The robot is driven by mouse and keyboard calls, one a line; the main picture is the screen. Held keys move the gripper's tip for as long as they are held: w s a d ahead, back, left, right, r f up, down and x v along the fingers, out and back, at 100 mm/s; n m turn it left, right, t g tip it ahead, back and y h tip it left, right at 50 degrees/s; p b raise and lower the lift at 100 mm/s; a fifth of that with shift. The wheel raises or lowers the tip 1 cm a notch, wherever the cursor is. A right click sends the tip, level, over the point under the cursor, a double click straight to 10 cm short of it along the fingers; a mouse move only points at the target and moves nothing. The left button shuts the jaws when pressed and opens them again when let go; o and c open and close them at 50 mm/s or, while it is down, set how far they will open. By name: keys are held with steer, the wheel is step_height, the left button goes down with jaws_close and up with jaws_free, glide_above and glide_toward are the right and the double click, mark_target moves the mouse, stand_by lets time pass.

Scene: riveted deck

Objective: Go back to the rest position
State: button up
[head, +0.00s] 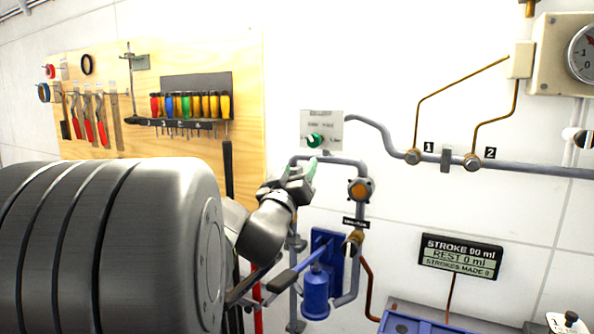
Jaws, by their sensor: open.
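My gripper (300,174) is open and looks empty, in the middle of the head view. It points up toward a grey wall plate (333,122) with a green knob (314,140). Its fingertips appear just below the knob, with a small gap in the picture; the depth between them is hard to tell. A greenish tint shows on one finger. My wrist and a large dark arm link fill the lower left and hide part of the wall and board.
A blue hand pump (316,290) with a lever (285,279) stands close below my gripper. Grey pipes (385,141) run along the wall. A display (460,256) reads stroke 90 ml, rest 0 ml, strokes made 0. A wooden tool board (245,75) hangs behind; a gauge (582,55) is upper right.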

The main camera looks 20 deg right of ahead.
mark_target(312, 142)
steer(key=p+x, duration=0.3)
steer(key=x, duration=1)
steer(key=shift+w+d+r, duration=0.2)
steer(key=shift+w+r, duration=0.05)
steer(key=shift+w+d, duration=0.1)
steer(key=shift+m, duration=0.4)
